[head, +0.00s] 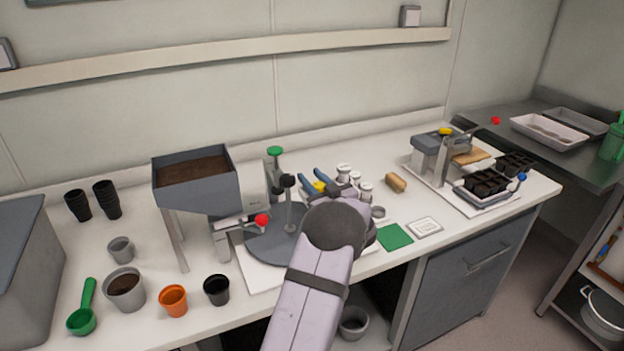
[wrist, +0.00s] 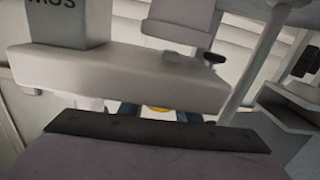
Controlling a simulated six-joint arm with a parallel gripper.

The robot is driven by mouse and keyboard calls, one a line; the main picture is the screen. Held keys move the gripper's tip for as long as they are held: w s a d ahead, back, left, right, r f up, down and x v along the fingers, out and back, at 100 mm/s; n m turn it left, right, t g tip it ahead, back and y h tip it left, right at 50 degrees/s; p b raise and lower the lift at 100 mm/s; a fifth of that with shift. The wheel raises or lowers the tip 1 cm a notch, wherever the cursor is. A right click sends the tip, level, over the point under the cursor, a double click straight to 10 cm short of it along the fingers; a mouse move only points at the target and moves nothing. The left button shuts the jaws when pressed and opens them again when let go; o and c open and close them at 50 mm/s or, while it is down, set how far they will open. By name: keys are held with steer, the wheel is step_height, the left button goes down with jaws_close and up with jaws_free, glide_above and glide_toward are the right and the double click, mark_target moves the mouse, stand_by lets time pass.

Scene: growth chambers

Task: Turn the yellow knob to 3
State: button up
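A yellow knob (head: 319,187) shows beside the blue fingers of my gripper (head: 315,181), near the middle of the bench. The fingers stand apart, with a visible gap on the right side of the yellow. I cannot tell whether either finger touches it. No dial numbers or pointer can be read. Another yellow knob-like part (head: 445,131) tops the grey device at the right.
A hopper of soil (head: 196,184) with a red-knobbed lever (head: 262,220) stands left of my arm. A green knob (head: 275,151), white-capped bottles (head: 364,191) and a black knob (head: 288,181) are close to my gripper. A green square (head: 395,237) lies to the right.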

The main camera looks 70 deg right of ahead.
mark_target(322, 189)
steer(key=o, duration=1.1)
steer(key=shift+c, duration=0.2)
steer(key=shift+b+v, duration=1)
steer(key=shift+v, duration=2.7)
